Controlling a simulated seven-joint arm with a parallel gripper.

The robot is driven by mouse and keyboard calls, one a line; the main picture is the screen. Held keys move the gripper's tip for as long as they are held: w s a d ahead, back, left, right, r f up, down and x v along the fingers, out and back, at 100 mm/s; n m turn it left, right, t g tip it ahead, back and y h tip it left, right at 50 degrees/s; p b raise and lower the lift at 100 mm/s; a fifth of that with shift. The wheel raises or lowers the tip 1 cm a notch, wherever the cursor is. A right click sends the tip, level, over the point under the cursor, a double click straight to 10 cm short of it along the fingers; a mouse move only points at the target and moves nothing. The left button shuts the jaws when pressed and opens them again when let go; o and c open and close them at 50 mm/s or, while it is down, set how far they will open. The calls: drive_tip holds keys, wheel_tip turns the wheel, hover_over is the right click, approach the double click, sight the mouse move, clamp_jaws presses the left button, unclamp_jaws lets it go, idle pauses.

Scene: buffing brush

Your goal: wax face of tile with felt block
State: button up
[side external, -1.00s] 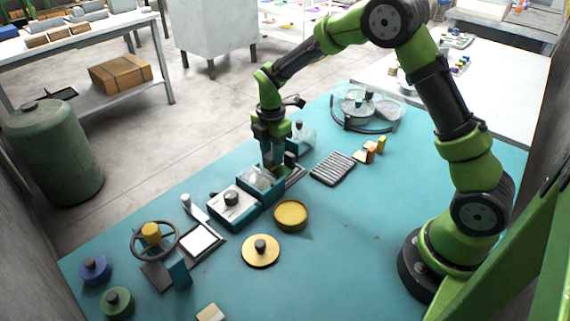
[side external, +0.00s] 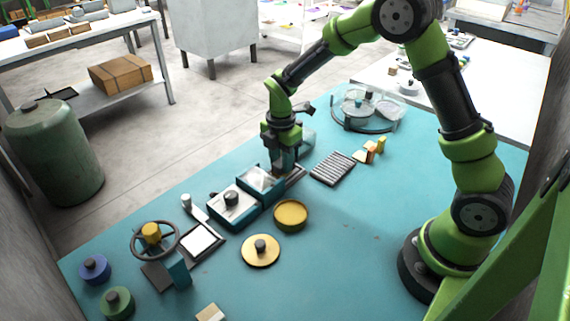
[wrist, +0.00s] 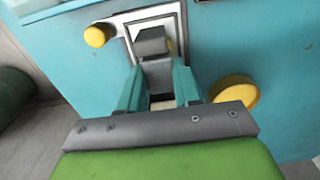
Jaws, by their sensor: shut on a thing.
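My gripper (side external: 285,168) points down over the far edge of the blue table. In the wrist view its two teal fingers (wrist: 158,92) are shut on a grey block (wrist: 157,76), which looks like the felt block. In the side view the fingers and arm mostly hide this block. A pale framed plate (wrist: 172,14) lies ahead of the block in the wrist view, partly covered by it. I cannot tell whether they touch, or whether this plate is the tile. A white square tile (side external: 198,240) sits in a dark frame at the front left.
A teal box with a clear top (side external: 262,180) and a pale tray with a dark knob (side external: 232,203) stand left of my gripper. A yellow tin (side external: 291,214) and a yellow disc with a knob (side external: 260,250) are nearer. A ribbed plate (side external: 332,168) lies right. The table's right middle is clear.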

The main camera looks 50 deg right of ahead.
drive_tip(key=shift+w, duration=1.6)
wheel_tip(320, 180, up, 8)
drive_tip(key=shift+r, duration=0.1)
